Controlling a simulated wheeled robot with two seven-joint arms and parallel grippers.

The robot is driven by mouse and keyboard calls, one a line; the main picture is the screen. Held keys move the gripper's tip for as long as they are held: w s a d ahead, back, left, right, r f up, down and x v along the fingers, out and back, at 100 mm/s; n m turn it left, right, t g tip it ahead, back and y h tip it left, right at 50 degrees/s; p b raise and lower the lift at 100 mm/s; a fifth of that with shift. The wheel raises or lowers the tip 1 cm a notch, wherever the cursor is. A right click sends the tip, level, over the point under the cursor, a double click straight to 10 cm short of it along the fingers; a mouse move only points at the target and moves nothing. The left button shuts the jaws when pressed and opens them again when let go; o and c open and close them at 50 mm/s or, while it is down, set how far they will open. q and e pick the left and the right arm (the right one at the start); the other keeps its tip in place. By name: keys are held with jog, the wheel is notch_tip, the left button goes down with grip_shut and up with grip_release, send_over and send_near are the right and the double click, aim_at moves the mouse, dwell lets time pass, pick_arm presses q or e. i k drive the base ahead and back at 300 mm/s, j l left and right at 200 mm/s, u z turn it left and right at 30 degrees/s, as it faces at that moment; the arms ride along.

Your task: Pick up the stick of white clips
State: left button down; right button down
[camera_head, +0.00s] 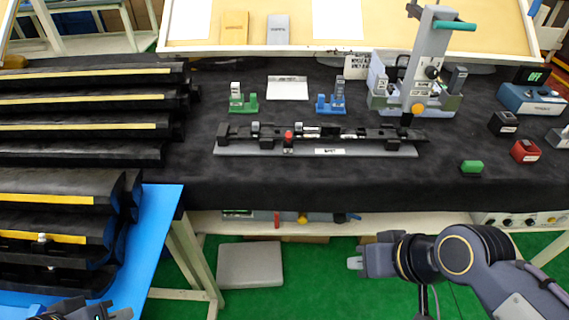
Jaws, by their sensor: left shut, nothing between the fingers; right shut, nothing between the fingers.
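I cannot clearly make out a stick of white clips. A small green holder (243,104) on the dark table carries a pale upright piece (236,88). A blue holder (331,106) to its right carries grey upright pieces (339,88). My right gripper (356,263) is shut and empty, in front of the table's near edge and apart from everything on it. My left gripper (122,315) is only partly in view at the bottom left edge, shut and empty, near the blue surface.
A long black fixture (370,133) on a grey base lies mid-table. A grey press (423,65) with a green handle stands behind it. Black trim parts with yellow strips (80,101) are stacked at left. Small boxes (524,151) stand at right. The table's front strip (330,185) is clear.

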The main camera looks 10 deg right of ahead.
aim_at(457, 81)
jog(key=k+z, duration=0.5)
jog(key=z, duration=0.2)
jog(key=i+j+z, duration=0.1)
jog(key=i+z, duration=0.15)
jog(key=z, duration=0.2)
jog(key=i+j+z, duration=0.2)
jog(key=z, duration=0.25)
